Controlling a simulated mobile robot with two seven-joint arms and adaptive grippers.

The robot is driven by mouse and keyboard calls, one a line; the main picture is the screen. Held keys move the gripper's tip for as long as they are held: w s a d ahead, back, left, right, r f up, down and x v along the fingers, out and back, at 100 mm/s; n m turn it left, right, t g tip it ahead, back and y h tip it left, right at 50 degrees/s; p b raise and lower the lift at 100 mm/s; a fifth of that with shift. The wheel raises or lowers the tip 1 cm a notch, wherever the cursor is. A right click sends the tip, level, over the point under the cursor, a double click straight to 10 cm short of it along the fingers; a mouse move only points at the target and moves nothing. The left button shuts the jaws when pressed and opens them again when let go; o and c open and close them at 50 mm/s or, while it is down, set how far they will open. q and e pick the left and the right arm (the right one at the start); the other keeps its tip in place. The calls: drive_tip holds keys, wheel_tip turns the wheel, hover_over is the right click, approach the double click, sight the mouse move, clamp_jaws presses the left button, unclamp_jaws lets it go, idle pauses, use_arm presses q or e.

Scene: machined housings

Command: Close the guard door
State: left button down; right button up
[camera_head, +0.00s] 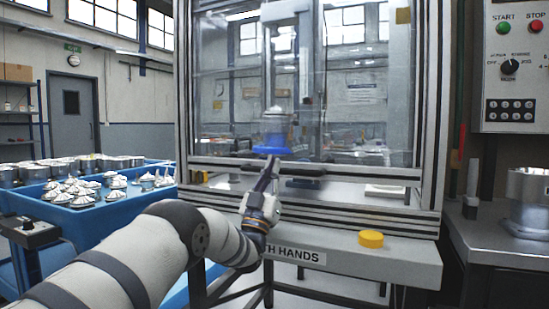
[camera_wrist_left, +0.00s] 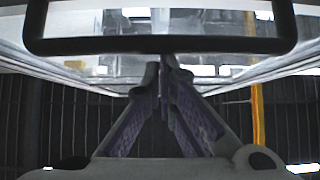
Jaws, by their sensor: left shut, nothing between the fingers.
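The guard door (camera_head: 345,110) is a clear panel in a metal frame on the machine front. Its bottom rail (camera_head: 360,171) sits above the lower sill, with a gap showing between them. My left gripper (camera_head: 271,166) is shut and empty, with its fingertips at the height of the bottom rail. In the left wrist view the fingers (camera_wrist_left: 166,62) meet at a dark bar (camera_wrist_left: 160,45) that crosses the top of the picture; I cannot tell whether they touch it. My right gripper is not in view.
A metal part on a blue fixture (camera_head: 273,148) shows behind the panel. A yellow button (camera_head: 371,239) is on the front ledge. A blue tray (camera_head: 75,215) of metal parts stands left. A control box (camera_head: 512,65) hangs right, above a bench with a metal housing (camera_head: 528,190).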

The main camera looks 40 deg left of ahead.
use_arm(q)
drive_tip(key=shift+f+y, duration=0.3)
drive_tip(key=shift+f, duration=0.15)
